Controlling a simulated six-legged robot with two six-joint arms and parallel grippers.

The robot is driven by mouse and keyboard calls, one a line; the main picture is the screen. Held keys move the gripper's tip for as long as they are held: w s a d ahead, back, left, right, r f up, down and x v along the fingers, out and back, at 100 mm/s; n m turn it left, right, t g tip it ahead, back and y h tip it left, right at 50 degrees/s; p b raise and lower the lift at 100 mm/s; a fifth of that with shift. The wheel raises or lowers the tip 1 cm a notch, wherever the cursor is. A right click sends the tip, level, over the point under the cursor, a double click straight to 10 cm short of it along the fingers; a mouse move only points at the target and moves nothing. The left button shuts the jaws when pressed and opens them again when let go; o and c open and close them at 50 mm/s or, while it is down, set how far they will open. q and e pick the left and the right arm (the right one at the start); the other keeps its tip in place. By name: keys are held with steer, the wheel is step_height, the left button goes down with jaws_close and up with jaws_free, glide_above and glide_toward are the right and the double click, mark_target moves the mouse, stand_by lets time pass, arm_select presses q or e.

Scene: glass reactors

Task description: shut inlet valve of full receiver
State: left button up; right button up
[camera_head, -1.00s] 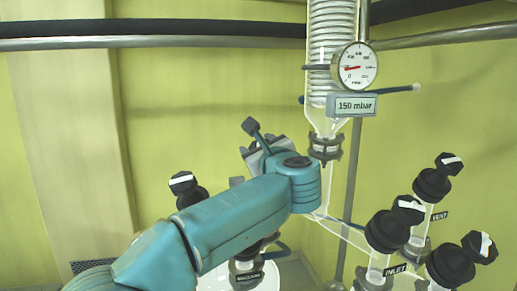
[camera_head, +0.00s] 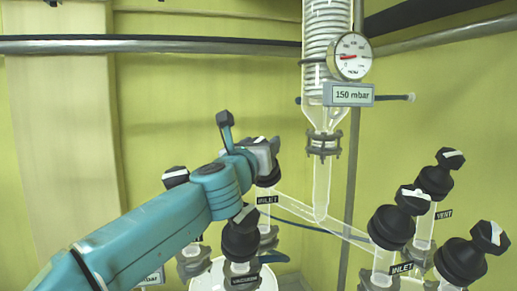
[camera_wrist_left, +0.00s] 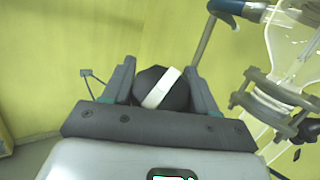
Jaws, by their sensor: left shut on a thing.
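My left gripper (camera_head: 265,158) is shut on a black valve knob (camera_head: 268,177) above an INLET label (camera_head: 267,199), on the left glass group. In the left wrist view, the knob (camera_wrist_left: 150,78) with its white bar sits between the two fingers (camera_wrist_left: 158,85); the bar is tilted up to the right. Another inlet valve (camera_head: 390,228) stands on the right glass group above its own INLET label (camera_head: 401,268). The liquid levels in the receivers cannot be made out. My right gripper is not in view.
A vacuum valve (camera_head: 240,236) and another black knob (camera_head: 175,178) stand close to my left arm. A vent valve (camera_head: 434,183) and a further knob (camera_head: 460,262) are at right. The glass condenser (camera_head: 325,100) with a gauge (camera_head: 350,56) and 150 mbar sign (camera_head: 348,95) hangs above.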

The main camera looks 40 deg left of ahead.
arm_select(q)
steer(key=shift+m+t+h, duration=0.4)
steer(key=shift+m+h, duration=0.8)
steer(key=shift+h, duration=0.1)
steer(key=shift+d+p, duration=0.1)
steer(key=shift+p, duration=0.2)
steer(key=o, duration=1)
steer(key=shift+w+f, duration=0.1)
steer(key=shift+c, duration=0.2)
steer(key=shift+w, duration=0.1)
